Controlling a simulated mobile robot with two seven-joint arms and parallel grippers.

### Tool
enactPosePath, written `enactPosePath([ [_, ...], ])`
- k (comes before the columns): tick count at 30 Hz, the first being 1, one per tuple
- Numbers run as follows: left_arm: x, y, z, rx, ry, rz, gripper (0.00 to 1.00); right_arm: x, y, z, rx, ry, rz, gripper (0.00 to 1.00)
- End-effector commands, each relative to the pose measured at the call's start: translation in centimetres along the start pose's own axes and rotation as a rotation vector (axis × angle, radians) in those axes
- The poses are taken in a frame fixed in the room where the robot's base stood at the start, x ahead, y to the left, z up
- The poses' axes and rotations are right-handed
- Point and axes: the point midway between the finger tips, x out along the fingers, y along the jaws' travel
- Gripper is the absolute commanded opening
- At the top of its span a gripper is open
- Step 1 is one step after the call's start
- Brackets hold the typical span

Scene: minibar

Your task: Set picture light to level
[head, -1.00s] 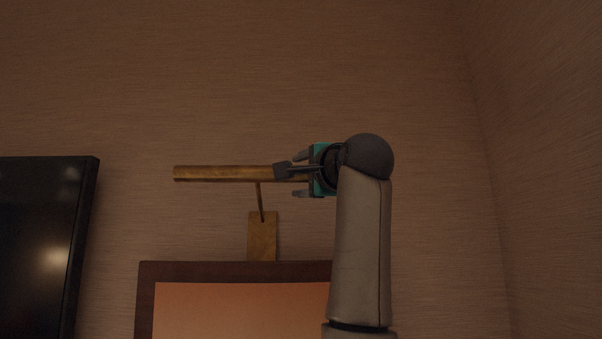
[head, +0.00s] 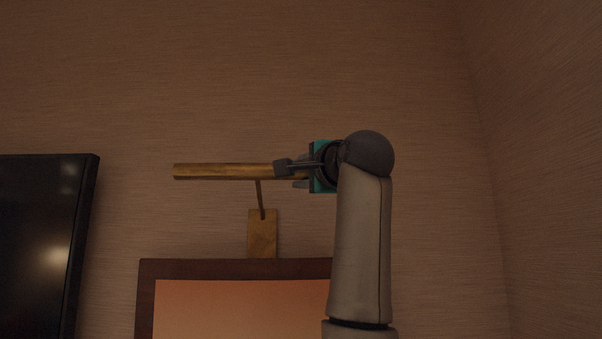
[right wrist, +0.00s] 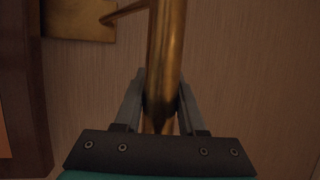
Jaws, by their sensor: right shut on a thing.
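The picture light is a brass tube (head: 222,171) held by a thin stem from a brass plate (head: 262,233) above the picture frame. In the head view the tube looks close to level. My right gripper (head: 291,173) is shut on the tube's right part. In the right wrist view the tube (right wrist: 166,50) runs between the two fingers of the right gripper (right wrist: 161,92), with a finger on each side. The brass plate also shows at the top left there (right wrist: 78,18). The tube's right end is hidden by the gripper in the head view. My left gripper is not in view.
A dark-framed picture (head: 200,268) hangs below the light. A black screen (head: 45,240) is at the left. A wall corner stands at the right. The wall above the tube is bare.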

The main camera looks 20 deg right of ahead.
Motion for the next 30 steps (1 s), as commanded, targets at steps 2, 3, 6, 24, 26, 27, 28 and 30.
enactPosePath([
  [2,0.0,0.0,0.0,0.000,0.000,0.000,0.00,0.0,0.0,0.0,0.000,0.000,0.000,0.00],
  [3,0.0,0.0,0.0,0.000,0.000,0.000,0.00,0.0,0.0,0.0,0.000,0.000,0.000,0.00],
  [6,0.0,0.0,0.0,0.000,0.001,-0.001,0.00,0.0,0.0,0.0,0.000,0.000,0.000,0.00],
  [24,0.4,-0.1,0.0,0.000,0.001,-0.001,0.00,-0.1,0.2,0.1,-0.004,-0.001,-0.009,0.00],
  [26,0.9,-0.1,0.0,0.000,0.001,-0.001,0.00,-0.2,0.4,0.1,-0.011,-0.001,-0.025,0.00],
  [27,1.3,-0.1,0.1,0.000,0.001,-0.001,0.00,-0.4,0.6,0.2,-0.017,-0.002,-0.040,0.00],
  [28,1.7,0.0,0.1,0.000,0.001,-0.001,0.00,-0.5,0.8,0.2,-0.021,-0.002,-0.052,0.00],
  [30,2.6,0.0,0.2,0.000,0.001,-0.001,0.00,-0.8,1.1,0.3,-0.035,-0.002,-0.084,0.00],
])
